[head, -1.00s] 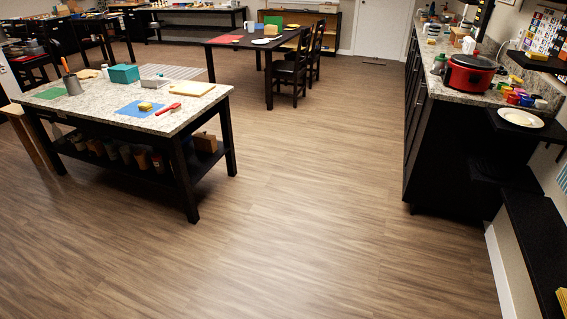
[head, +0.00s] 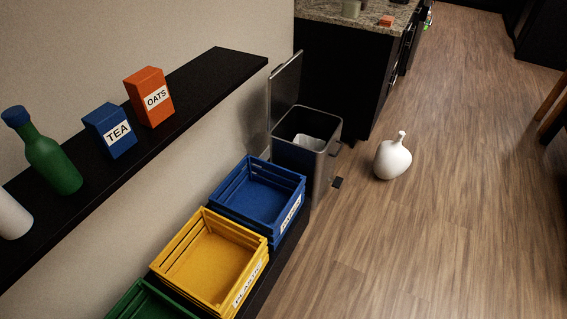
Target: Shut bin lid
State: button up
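The bin (head: 318,170) is a grey metal pedal bin standing on the floor between the blue crate and the end of the dark counter, in the head view. Its lid (head: 285,88) is open, tilted up and back on the wall side. A pale liner or bag (head: 307,142) shows inside the bin. My gripper is not in view.
A blue crate (head: 222,203), a yellow crate (head: 168,262) and a green crate (head: 128,300) line the wall. A white vase (head: 392,160) stands on the floor right of the bin. A shelf (head: 190,92) holds boxes and bottles. Open floor (head: 450,220) lies to the right.

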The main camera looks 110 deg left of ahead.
aim_at(284, 82)
jog(key=u, duration=1.15)
jog(key=i, duration=1.15)
jog(key=u, duration=2.2)
jog(key=k, duration=0.3)
jog(key=z, duration=1)
jog(key=k, duration=1.05)
jog(key=z, duration=0.45)
jog(key=i, duration=1.25)
jog(key=u, duration=0.85)
jog(key=i, duration=1.65)
jog(key=u, duration=0.8)
